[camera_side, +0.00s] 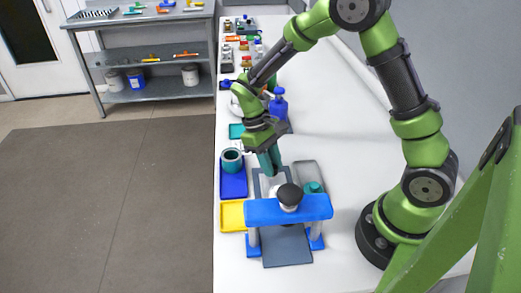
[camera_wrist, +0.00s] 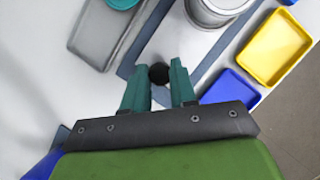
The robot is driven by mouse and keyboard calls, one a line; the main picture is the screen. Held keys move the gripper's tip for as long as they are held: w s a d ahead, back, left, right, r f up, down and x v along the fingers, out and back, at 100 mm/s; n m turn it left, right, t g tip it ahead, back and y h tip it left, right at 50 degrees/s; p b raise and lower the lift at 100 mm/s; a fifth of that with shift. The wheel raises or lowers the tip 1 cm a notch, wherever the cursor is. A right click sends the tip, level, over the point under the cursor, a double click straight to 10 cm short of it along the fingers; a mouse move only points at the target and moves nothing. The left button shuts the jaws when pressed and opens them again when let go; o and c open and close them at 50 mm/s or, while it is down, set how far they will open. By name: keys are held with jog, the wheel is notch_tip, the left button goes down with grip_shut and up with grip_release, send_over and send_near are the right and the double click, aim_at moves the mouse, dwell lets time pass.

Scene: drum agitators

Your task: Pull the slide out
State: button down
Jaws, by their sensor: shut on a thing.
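The slide is a flat slate-blue plate (camera_side: 286,247) running under a blue gantry (camera_side: 288,209) on the white table. Its near end shows in front of the gantry, and its far end reaches back under my gripper (camera_side: 270,164). In the wrist view a round black knob (camera_wrist: 159,74) sits at the slide's end, between the two teal fingers of my gripper (camera_wrist: 160,68). My gripper is shut on this knob. A silver can (camera_wrist: 213,10) stands beyond the knob. In the side view the fingers hide the knob.
A black-topped part (camera_side: 289,196) sits at the gantry's middle. Left are a blue tray (camera_side: 234,187) with a teal cup (camera_side: 231,156) and a yellow tray (camera_side: 231,216). Right is a grey tray (camera_side: 306,170) with a teal lid (camera_side: 313,187). A blue bottle (camera_side: 278,107) stands behind my gripper.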

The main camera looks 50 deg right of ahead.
jog(key=shift+w+d, duration=1)
jog(key=shift+w, duration=0.05)
jog(key=c, duration=0.9)
grip_release()
jog(key=shift+s, duration=0.1)
jog(key=v, duration=1.7)
jog(key=s+a+r+m+t+y, duration=0.1)
jog(key=s+r+m+t, duration=0.1)
jog(key=s+t, duration=0.4)
jog(key=s+a+r+m+t+y, duration=0.1)
jog(key=s+t, duration=0.4)
jog(key=s, duration=0.7)
notch_tip(320, 180, up, 3)
jog(key=shift+a+f+m+t, duration=0.15)
jog(key=shift+a+m+t, duration=0.25)
jog(key=shift+a+m, duration=0.15)
